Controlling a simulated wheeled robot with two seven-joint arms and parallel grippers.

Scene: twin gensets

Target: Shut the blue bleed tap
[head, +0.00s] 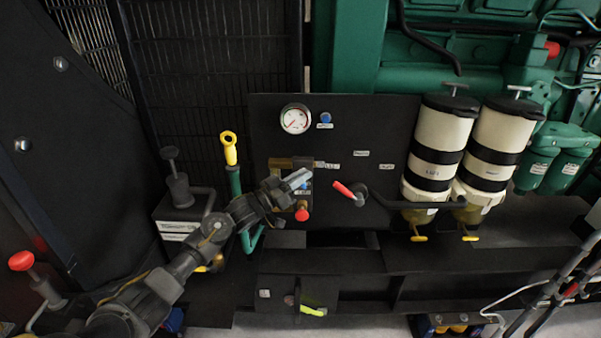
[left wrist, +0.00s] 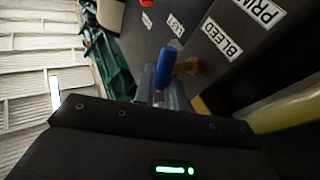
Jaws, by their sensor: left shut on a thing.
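The blue bleed tap (left wrist: 168,62) shows in the left wrist view as a blue lever on a brass fitting, beside a BLEED label. My left gripper (left wrist: 165,92) is shut on this lever, with blue showing beyond the fingertips. In the head view my left gripper (head: 298,179) reaches across to the brass block on the black panel and hides most of the tap. My right gripper is not in view.
The black panel (head: 385,130) carries a round gauge (head: 295,118), a blue knob (head: 326,117), a red-handled lever (head: 345,191) and a red knob (head: 302,215). Two cream filters (head: 443,140) stand to the right. A yellow-topped handle (head: 229,147) stands left, close to my arm.

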